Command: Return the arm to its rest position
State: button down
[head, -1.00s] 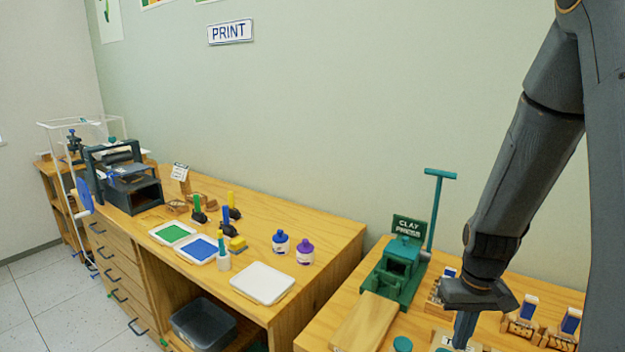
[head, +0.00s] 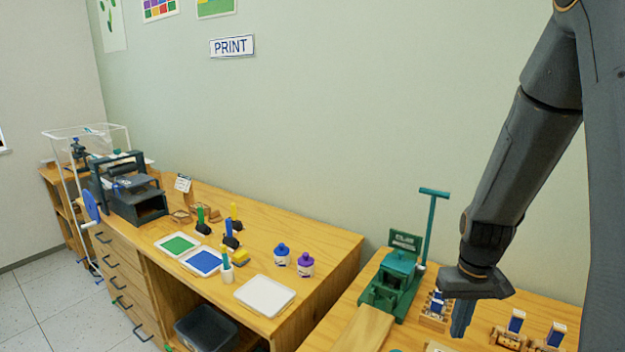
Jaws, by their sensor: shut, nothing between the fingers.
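My arm reaches down on the right side of the head view, in front of the wall and the right-hand table. My gripper (head: 462,318) points downward above the right table (head: 335,318), with its fingers together and nothing between them. It is to the right of the green clay press (head: 395,280). It partly covers a wooden holder (head: 433,316) with blue-and-white items. The fingertips hang close over the table; I cannot tell the exact height.
Right of my gripper stand more wooden holders (head: 510,336) with blue-and-white pieces. A wooden board (head: 362,330) lies before the press. The left table holds a white tray (head: 265,296), blue (head: 282,254) and purple bottles (head: 306,265), ink trays (head: 177,245) and a printing press (head: 130,190).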

jog(key=shift+f, duration=0.1)
jog(key=s+a+r+b, duration=0.1)
jog(key=s+a+b, duration=0.1)
jog(key=a, duration=0.4)
jog(key=s+a+r+t+b, duration=0.1)
jog(key=s+a+b, duration=0.2)
jog(key=s+a, duration=0.2)
jog(key=shift+s+a+r+n, duration=0.2)
jog(key=shift+s+a+n, duration=0.15)
jog(key=shift+a, duration=0.65)
jog(key=c, duration=2.5)
grip_release()
jog(key=shift+w, duration=0.1)
